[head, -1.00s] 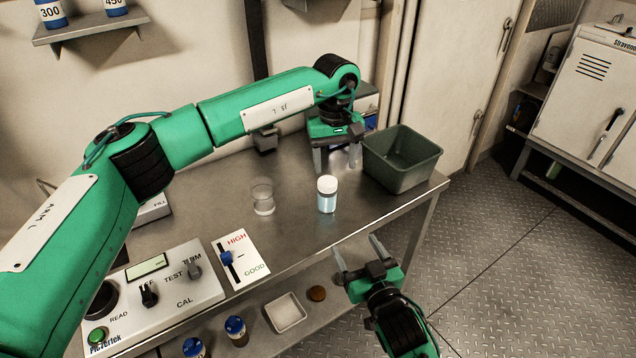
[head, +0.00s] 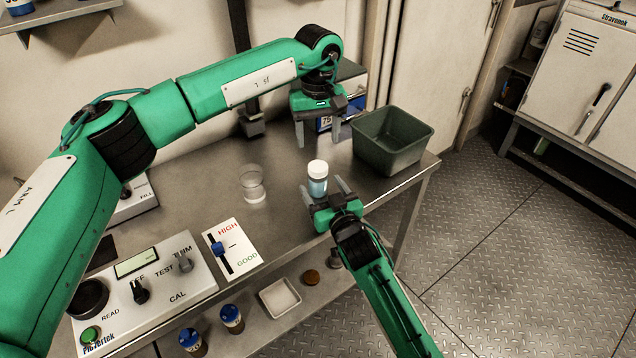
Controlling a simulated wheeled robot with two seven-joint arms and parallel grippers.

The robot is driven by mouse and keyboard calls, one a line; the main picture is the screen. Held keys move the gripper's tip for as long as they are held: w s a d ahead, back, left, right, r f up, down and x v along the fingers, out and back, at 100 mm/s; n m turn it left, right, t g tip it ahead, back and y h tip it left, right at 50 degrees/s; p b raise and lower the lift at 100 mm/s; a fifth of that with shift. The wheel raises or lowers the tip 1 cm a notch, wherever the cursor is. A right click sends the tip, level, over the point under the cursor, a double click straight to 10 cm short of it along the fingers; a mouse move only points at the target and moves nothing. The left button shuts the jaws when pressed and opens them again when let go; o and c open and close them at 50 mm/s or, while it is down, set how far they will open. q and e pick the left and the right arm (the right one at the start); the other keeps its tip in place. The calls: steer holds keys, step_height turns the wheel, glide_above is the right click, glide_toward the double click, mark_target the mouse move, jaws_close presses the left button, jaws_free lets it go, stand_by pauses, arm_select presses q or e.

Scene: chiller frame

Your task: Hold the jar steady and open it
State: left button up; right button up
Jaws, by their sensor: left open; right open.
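The jar (head: 318,188) stands upright on the metal table, with pale blue contents and a white lid (head: 318,168) on top. My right gripper (head: 325,189) is open at the front of the jar, its fingers reaching towards either side of it. I cannot tell whether they touch it. My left gripper (head: 318,142) is open and empty, pointing down above the table behind the jar, higher than the lid.
A green bin (head: 393,142) stands at the table's right end. A clear glass beaker (head: 252,186) stands left of the jar. A HIGH/GOOD slider panel (head: 233,248) and a control box (head: 150,290) lie at the front left. A lower shelf holds a white tray (head: 280,298).

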mark_target(318, 166)
steer(key=shift+x, duration=0.85)
jaws_close()
arm_select(q)
steer(key=m, duration=0.8)
steer(key=shift+f+m, duration=0.1)
steer(key=shift+m, duration=0.3)
steer(key=shift+f, duration=3.9)
